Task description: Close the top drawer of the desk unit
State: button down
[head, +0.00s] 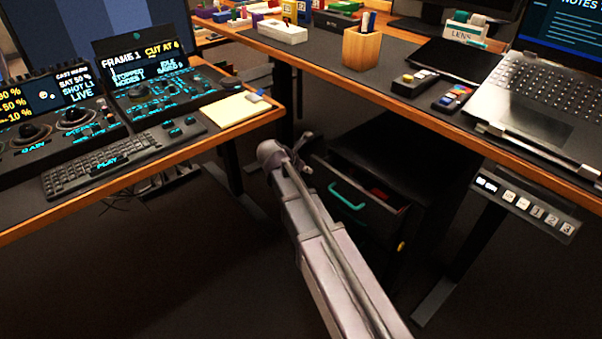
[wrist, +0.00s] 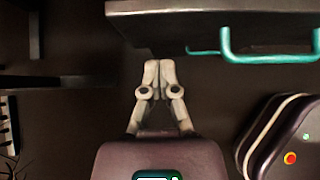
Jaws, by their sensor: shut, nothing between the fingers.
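The desk unit (head: 425,170) is a dark cabinet under the wooden desk. Its top drawer (head: 385,222) is pulled out, with its inside showing from above. A teal bar handle (head: 347,195) is on the drawer front; the handle also shows in the wrist view (wrist: 268,56). My gripper (head: 303,160) is left of the drawer front in the head view. In the wrist view my gripper (wrist: 158,66) has its pale fingers together and empty, left of the handle and near the drawer front (wrist: 215,28). I cannot tell whether the fingertips touch it.
A red thing (head: 381,194) lies in the drawer. The wooden desk (head: 330,75) overhangs the unit, and a control desk (head: 215,135) with a keyboard stands at the left. A dark desk leg (head: 460,250) stands right of the unit. Floor is clear in front.

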aim_at(319, 166)
jog(key=shift+w+d+r, duration=0.1)
jog(key=shift+w+d, duration=0.4)
jog(key=shift+d, duration=0.2)
jog(key=shift+w+d, duration=0.5)
jog(key=shift+d, duration=0.2)
jog(key=shift+w, duration=0.1)
